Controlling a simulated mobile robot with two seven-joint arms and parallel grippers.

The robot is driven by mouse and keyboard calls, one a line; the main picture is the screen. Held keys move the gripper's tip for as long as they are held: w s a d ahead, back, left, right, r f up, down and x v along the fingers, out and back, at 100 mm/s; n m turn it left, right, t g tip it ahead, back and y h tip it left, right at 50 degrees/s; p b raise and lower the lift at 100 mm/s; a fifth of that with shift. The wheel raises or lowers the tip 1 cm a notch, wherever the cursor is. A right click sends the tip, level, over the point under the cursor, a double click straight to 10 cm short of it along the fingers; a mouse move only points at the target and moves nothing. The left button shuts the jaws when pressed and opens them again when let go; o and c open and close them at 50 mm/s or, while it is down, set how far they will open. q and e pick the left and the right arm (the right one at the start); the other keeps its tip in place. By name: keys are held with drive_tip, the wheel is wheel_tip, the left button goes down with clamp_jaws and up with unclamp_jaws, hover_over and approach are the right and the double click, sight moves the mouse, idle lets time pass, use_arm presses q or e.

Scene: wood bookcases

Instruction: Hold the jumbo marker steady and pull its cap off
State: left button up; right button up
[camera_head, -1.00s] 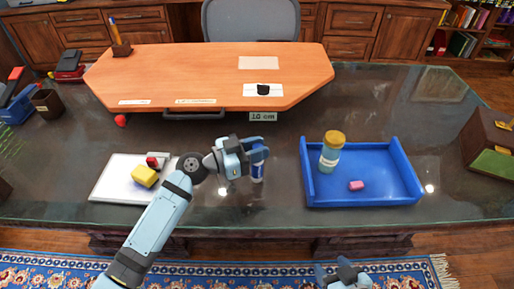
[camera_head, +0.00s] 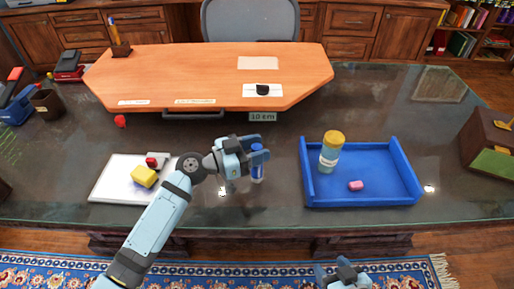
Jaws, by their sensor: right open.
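A slim blue cylinder (camera_head: 257,172) with a paler band, which looks like the jumbo marker, stands upright on the dark desk in the head view. My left gripper (camera_head: 256,155) is at its upper part, coming from the left. The fingers overlap the cylinder in the picture, and I cannot tell whether they grip it. Where its cap begins is too small to make out. My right gripper (camera_head: 343,273) is open and empty at the bottom edge, in front of the desk and partly cut off.
A blue tray (camera_head: 402,197) at the right holds a teal jar (camera_head: 329,157) with a yellow lid and a pink eraser (camera_head: 355,185). A white board (camera_head: 112,181) with a yellow block (camera_head: 144,176) lies left. An orange raised board (camera_head: 200,70) stands behind.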

use_arm(q)
drive_tip(key=shift+o, duration=0.7)
drive_tip(key=v, duration=1.2)
drive_tip(key=shift+f, duration=0.1)
